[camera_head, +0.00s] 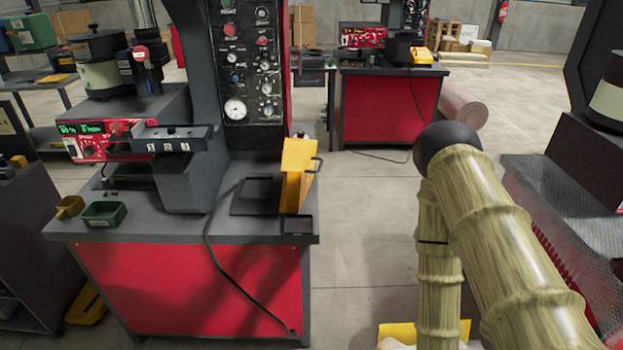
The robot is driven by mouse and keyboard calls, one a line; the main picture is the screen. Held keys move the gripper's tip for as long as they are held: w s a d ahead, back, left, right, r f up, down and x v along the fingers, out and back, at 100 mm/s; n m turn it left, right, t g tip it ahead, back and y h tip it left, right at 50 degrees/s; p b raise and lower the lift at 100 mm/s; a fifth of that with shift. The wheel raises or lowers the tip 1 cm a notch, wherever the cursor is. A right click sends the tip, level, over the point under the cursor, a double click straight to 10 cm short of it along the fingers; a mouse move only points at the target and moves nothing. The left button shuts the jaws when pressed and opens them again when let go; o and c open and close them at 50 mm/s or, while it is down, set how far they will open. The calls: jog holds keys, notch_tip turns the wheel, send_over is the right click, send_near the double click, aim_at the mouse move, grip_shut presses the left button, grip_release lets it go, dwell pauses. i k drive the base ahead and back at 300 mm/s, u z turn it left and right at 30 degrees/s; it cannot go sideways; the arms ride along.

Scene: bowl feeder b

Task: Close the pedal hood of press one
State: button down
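The yellow pedal hood (297,175) stands raised, nearly upright, at the right side of the dark pedal base (255,197) on the near press table. A dark loop handle sticks out from the hood's right side. The pedal's cable runs from the base over the table's front edge. Which press carries the number one cannot be read. My arm, in a ribbed olive cover with a black elbow, fills the right of the view, well apart from the hood. My gripper is not in view.
The press column with its control panel (249,60) rises behind the pedal. A green bin (104,214) and a small yellow bin (70,207) sit at the table's left. Another red press table (388,110) stands farther back. Open floor lies right of the near table.

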aim_at(299, 158)
jog(key=k, duration=0.5)
jog(key=u, duration=1.8)
jog(key=i, duration=1.05)
jog(key=z, duration=1.85)
